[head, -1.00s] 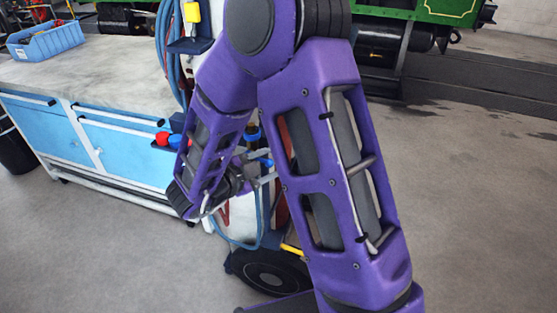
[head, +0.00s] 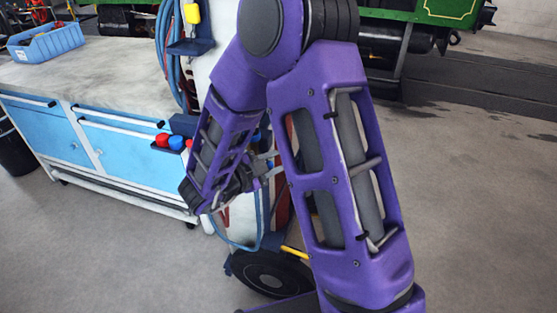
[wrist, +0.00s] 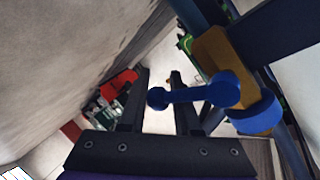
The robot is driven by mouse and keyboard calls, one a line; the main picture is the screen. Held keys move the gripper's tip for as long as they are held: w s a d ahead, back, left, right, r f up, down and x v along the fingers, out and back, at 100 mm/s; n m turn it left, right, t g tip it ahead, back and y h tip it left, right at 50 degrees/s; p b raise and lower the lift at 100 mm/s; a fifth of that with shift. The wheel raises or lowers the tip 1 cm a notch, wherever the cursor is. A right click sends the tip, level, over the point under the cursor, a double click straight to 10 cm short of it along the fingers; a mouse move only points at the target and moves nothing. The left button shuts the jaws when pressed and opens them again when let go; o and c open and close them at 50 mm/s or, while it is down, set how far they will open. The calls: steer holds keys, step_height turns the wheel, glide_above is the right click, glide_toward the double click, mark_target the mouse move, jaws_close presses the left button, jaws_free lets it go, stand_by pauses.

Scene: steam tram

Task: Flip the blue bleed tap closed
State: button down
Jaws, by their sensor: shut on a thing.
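The blue bleed tap (wrist: 195,94) shows in the wrist view as a blue lever with a rounded knob at its left end. Its right end joins a brass-coloured body beside a round blue part. In the head view my gripper (head: 264,166) is beside the upright cart, partly behind my arm. The tap cannot be made out clearly there.
A workbench (head: 90,82) with blue drawers and a blue bin (head: 45,42) stands at the left. Red and blue caps (head: 170,142) sit near its corner. The cart has blue hoses and a black wheel (head: 272,274). Open floor lies at the right.

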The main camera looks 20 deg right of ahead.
steer(key=shift+s+r+n+h+p, duration=0.1)
steer(key=shift+r+n+h+p, duration=0.55)
steer(key=shift+n, duration=0.25)
steer(key=c, duration=0.7)
jaws_free()
steer(key=v, duration=1.7)
steer(key=shift+a+r+p, duration=0.1)
steer(key=shift+a+p, duration=0.05)
steer(key=shift+p, duration=0.25)
